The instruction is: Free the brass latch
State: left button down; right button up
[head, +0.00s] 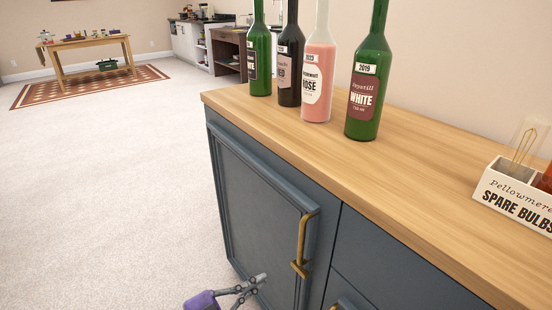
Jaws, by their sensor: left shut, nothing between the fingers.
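A brass, bar-shaped piece (302,243) stands upright on the right side of the blue-grey cabinet door (262,215). Its lower end juts out to the left. I cannot tell whether this is the latch or a pull handle. The door looks closed. My left gripper (264,281), with grey fingers and a purple body, is at the bottom edge, in front of the door, lower and to the left of the brass piece. It is shut and empty, apart from the brass piece. My right gripper is not in view.
Several wine bottles (318,75) stand on the wooden counter (400,180) above the door. A "Spare Bulbs" box (515,195) sits at its right. Another brass piece (343,303) shows partly at the bottom. The carpet (110,190) to the left is clear.

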pick_arm(q)
jog(key=w+d+r+b, duration=0.1)
jog(key=w+d, duration=0.2)
jog(key=d, duration=0.3)
jog(key=shift+h, duration=0.4)
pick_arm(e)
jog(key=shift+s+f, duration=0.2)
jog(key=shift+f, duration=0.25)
pick_arm(q)
jog(key=shift+d, duration=0.1)
